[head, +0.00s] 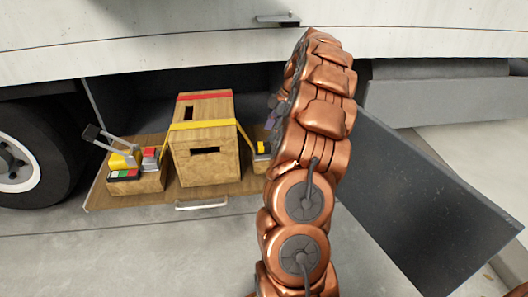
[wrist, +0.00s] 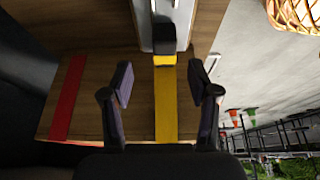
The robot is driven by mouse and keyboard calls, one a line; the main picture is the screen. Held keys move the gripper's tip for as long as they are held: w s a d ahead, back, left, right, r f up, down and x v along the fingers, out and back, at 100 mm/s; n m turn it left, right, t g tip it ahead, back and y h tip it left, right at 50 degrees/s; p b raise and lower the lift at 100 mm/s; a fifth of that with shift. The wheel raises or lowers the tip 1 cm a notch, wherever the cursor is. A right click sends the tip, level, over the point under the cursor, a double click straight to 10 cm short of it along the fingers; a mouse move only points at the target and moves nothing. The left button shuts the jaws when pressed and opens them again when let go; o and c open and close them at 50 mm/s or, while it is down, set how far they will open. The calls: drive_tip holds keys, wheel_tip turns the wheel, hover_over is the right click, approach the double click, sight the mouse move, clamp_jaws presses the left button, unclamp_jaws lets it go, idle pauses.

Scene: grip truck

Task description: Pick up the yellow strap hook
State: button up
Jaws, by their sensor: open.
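In the wrist view, the yellow strap (wrist: 166,105) runs down the wooden box. Its upper end meets a black and grey metal fitting (wrist: 165,38), which looks like the strap hook. My gripper (wrist: 160,80) is open and empty, one finger on each side of the strap. I cannot tell how far the fingers are above it. In the head view, the yellow strap (head: 203,125) crosses the wooden box (head: 205,168). A small yellow part (head: 261,148) shows at the box's right, partly behind my arm. My arm hides most of my gripper there.
A red strap (wrist: 68,98) lies parallel to the yellow one. A smaller wooden box (head: 150,181) with yellow, red and grey items stands at the left. The wooden tray (head: 105,192) has a metal handle (head: 201,204) in front. A dark panel (head: 425,200) stands right of my arm.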

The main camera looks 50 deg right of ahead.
sight(265, 144)
drive_tip(key=shift+s+a+b+x, duration=0.15)
drive_tip(key=shift+b+x, duration=0.5)
drive_tip(key=shift+x, duration=0.95)
drive_tip(key=shift+s+a+b+x, duration=0.1)
drive_tip(key=shift+b+x, duration=0.55)
drive_tip(key=shift+x, duration=0.9)
clamp_jaws()
